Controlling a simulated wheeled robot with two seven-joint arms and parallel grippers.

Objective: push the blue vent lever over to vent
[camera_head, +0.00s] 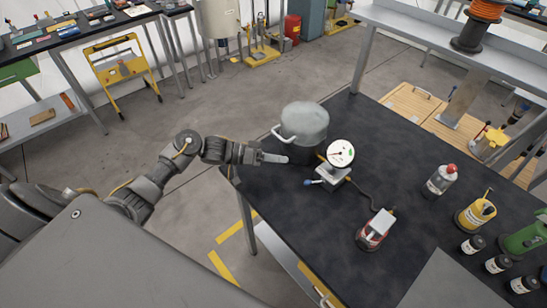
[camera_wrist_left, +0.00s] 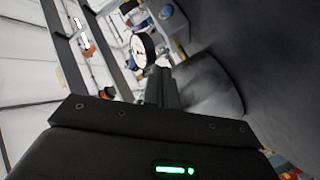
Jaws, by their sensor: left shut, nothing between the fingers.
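The blue vent lever (camera_head: 308,182) sticks out to the left from a small metal block (camera_head: 332,175) under a round white dial gauge (camera_head: 341,153). The gauge also shows in the wrist view (camera_wrist_left: 143,50), beyond my fingers. My left gripper (camera_head: 287,159) is shut and empty. It points right, beside the lower part of the grey pot (camera_head: 304,122), a little behind and left of the lever. The lever and the tip appear apart in the head view. My right gripper is out of view.
A dark hose runs from the block to a red and white device (camera_head: 375,230) on the black table (camera_head: 300,222). A bottle with a red cap (camera_head: 440,180) and a yellow can (camera_head: 475,213) stand at the right. The table's front left part is clear.

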